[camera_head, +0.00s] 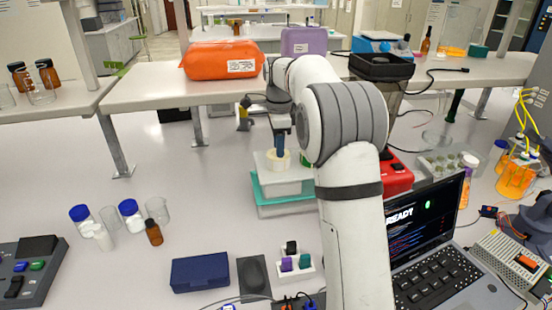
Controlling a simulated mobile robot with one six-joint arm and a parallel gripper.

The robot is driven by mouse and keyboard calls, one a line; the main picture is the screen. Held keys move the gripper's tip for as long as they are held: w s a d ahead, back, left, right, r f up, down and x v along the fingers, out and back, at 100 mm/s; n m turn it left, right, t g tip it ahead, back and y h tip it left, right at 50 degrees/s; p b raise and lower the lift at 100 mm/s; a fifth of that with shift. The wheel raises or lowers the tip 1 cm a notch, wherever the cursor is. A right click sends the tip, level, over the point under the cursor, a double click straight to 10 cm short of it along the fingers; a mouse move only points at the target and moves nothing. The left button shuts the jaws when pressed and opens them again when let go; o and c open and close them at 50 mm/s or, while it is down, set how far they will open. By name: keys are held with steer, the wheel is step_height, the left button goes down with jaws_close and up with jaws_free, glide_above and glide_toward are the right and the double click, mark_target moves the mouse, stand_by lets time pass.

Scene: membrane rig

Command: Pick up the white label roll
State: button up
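The white label roll looks to be the small cream ring (278,161) in the middle of the camera_head view. It sits at the top of a pale translucent box, which is on a teal-edged container. My gripper (280,145) points down right over the ring, with a dark blue part reaching to or into it. The ring is small and partly covered by this blue part. I cannot tell whether the fingers are open or shut, or whether they touch the ring.
The pale box (283,178) and teal container (262,205) stand beside my arm. A red device (397,178) and an open laptop (425,245) are to the right. The bench left of the stack is clear.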

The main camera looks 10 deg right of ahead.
mark_target(279, 161)
step_height(279, 161, down, 6)
steer(key=shift+d+f+p, duration=0.1)
steer(key=shift+f+p, duration=0.05)
steer(key=shift+p, duration=0.5)
steer(key=shift+c, duration=0.4)
jaws_close()
